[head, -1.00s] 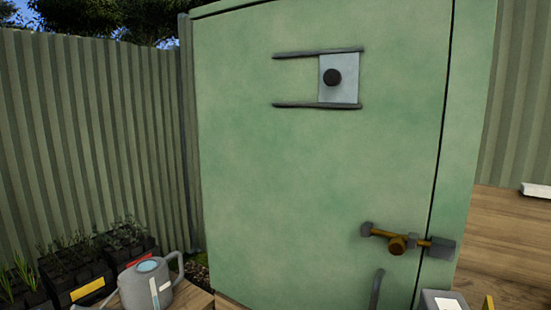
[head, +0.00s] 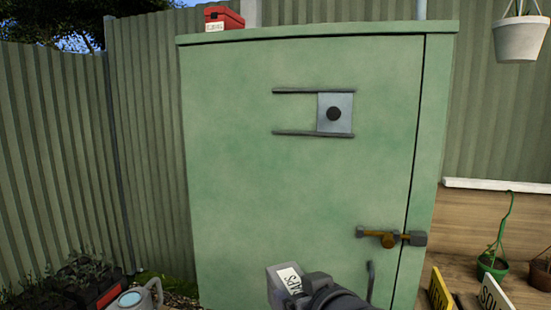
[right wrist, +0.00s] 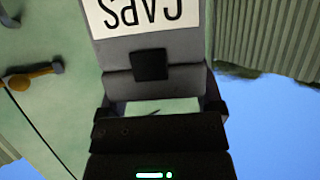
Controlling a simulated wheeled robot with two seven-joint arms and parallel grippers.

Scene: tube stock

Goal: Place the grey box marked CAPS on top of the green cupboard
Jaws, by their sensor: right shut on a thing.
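The grey box marked CAPS (head: 276,284) shows at the bottom middle of the head view, tilted, in front of the green cupboard (head: 270,190). My right gripper (head: 316,284) is shut on it. In the right wrist view the box (right wrist: 190,48) is between the fingers of the gripper (right wrist: 155,105), its white label upside down. The cupboard's top edge shows higher up, well above the box. The cupboard's door is closed, with a brown and grey latch (head: 388,239) at its right. My left gripper is out of view.
A red box (head: 223,18) stands on the cupboard top at its left end; the rest of the visible top edge looks clear. A white pot (head: 520,38) hangs at the upper right. A watering can (head: 135,298) and potted plants (head: 492,264) stand low at the sides.

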